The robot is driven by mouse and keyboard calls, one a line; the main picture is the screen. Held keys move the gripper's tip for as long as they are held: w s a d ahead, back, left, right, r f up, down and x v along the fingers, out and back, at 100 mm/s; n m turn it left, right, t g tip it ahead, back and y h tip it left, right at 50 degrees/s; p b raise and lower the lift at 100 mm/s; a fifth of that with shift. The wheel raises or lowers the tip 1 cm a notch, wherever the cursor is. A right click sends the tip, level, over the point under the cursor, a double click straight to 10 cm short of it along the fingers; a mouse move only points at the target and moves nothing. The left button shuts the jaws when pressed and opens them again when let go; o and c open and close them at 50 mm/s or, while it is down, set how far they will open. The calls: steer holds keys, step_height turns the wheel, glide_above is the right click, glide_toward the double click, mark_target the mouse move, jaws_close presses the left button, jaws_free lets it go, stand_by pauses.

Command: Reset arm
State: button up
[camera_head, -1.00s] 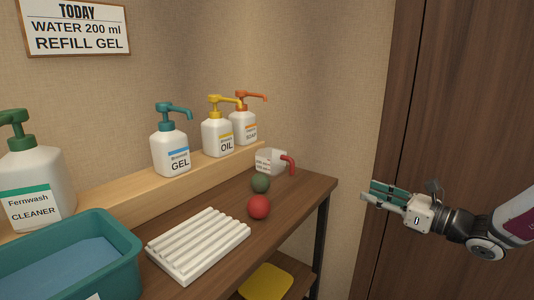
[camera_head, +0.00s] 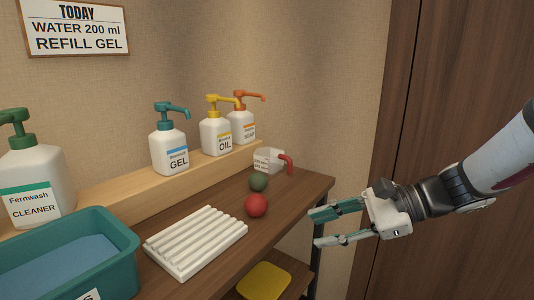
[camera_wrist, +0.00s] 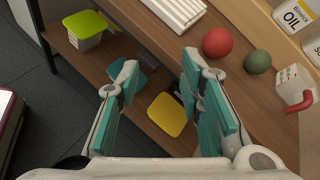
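My gripper (camera_head: 330,225) is in the air just right of the table's right end, pointing left. Its teal-padded fingers are apart with nothing between them; the wrist view also shows my gripper (camera_wrist: 160,100) open and empty. It is clear of the wooden table (camera_head: 215,195). The red ball (camera_head: 256,205) and the dark green ball (camera_head: 258,182) rest on the tabletop to its left; the wrist view shows the red ball (camera_wrist: 217,42) and the green ball (camera_wrist: 257,61) beyond the fingers.
Gel (camera_head: 169,145), oil (camera_head: 215,132) and soap (camera_head: 241,127) pump bottles stand on a raised ledge. A white ribbed rack (camera_head: 196,243) and teal basin (camera_head: 75,250) are left. A yellow item (camera_head: 264,281) lies on the lower shelf.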

steer(key=s+a+n+g+h, duration=0.1)
steer(key=s+n+g+h, duration=0.6)
steer(key=s, duration=1.1)
steer(key=s+d+n+t+h, duration=0.45)
steer(key=s+d+n, duration=0.35)
steer(key=s, duration=0.3)
step_height(320, 180, up, 32)
steer(key=d+t+p, duration=0.1)
steer(key=t+p, duration=0.2)
steer(key=p, duration=2.8)
steer(key=shift+s+t+h, duration=0.15)
steer(key=shift+t+h, duration=0.2)
